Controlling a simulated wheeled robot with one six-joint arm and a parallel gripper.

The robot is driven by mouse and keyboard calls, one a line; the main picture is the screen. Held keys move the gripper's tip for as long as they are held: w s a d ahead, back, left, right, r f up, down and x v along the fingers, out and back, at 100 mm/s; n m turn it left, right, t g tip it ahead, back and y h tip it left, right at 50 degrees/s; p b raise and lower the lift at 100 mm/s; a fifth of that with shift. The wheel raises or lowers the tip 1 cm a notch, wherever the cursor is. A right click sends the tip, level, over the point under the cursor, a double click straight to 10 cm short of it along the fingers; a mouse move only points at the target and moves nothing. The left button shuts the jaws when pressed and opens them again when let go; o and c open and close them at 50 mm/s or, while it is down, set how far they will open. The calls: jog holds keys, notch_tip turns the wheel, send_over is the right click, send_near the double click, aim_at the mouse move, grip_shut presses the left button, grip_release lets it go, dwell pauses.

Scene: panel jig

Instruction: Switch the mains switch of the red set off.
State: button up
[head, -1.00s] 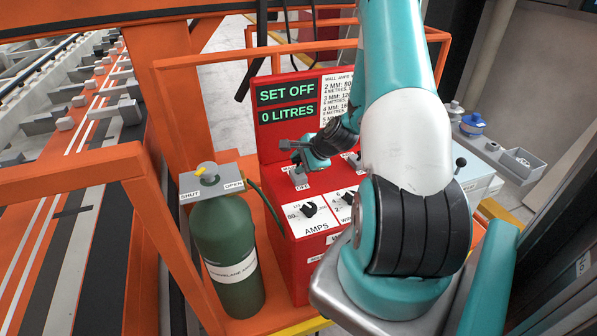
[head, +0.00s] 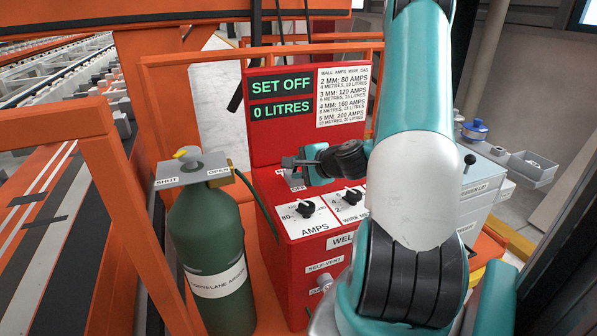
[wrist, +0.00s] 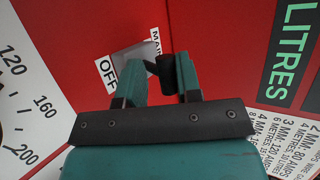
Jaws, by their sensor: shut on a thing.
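The red set (head: 265,135) stands in the middle of the head view. Its displays read SET OFF and 0 LITRES. Its mains switch (wrist: 152,66) has a dark part between my fingers in the wrist view, beside the OFF and partly covered MAIN labels. My gripper (head: 297,165) is down at the switch panel, shut on the switch as far as the wrist view (wrist: 157,72) shows. In the head view my gripper hides most of the switch, so its lever position cannot be told there.
The AMPS knob (head: 306,208) and the wire knob (head: 351,196) sit close in front of my gripper. A green gas bottle (head: 215,250) with a yellow-topped valve stands at the left. Orange rails (head: 75,130) frame the set. A grey cabinet (head: 485,190) stands at the right.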

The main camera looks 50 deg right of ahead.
jog(key=shift+w+d+r, duration=0.1)
jog(key=shift+r, duration=0.05)
jog(key=o, duration=0.8)
jog(key=shift+f, duration=0.3)
jog(key=shift+a+r+p, duration=0.15)
jog(key=shift+a+p, duration=0.05)
jog(key=shift+p, duration=0.25)
